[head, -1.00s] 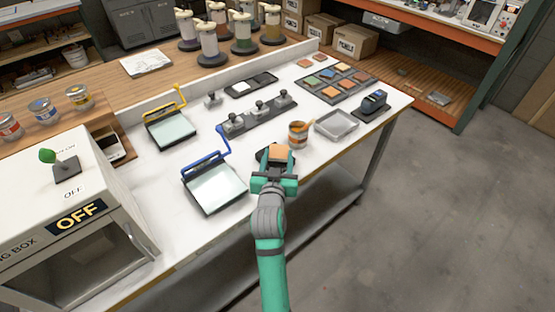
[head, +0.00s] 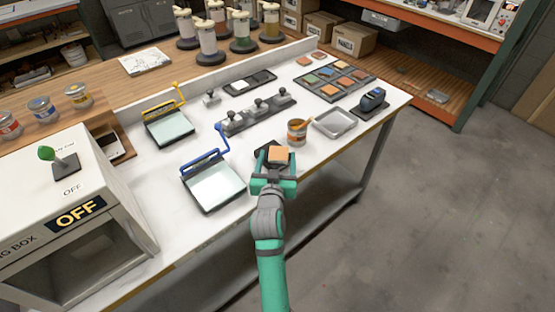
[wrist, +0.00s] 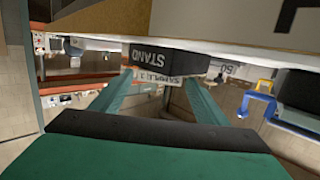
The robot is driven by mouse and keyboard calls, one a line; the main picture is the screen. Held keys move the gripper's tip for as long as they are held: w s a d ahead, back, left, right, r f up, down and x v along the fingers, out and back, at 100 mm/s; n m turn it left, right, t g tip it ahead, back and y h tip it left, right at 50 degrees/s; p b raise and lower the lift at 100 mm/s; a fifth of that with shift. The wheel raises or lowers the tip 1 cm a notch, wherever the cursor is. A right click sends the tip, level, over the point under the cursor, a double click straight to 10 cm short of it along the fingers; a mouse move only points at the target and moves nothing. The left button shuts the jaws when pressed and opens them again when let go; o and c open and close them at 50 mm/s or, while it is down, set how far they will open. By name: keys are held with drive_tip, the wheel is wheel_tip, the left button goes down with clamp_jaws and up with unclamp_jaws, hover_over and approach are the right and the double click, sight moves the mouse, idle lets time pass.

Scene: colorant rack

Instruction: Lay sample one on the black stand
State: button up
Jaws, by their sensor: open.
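Sample one is an orange square tile (head: 278,154) that rests on the black stand (head: 262,149) near the front edge of the white table. In the wrist view, which is upside down, the sample's edge with its "SAMPLE 1" label (wrist: 153,76) lies against the stand (wrist: 170,56), marked "STAND". My gripper (head: 273,167) is open, with its green fingers on either side of the sample at the stand's front. In the wrist view my gripper (wrist: 159,82) shows a gap beside at least one finger. The sample hides part of the stand.
An orange-marked can (head: 297,132) and a grey tray (head: 335,122) stand right of the black stand. A blue-handled glass panel (head: 214,186) lies to its left. A row of grey weights (head: 257,112) is behind. Free floor lies to the right.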

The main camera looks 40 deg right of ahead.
drive_tip(key=v, duration=1.2)
idle(0.3)
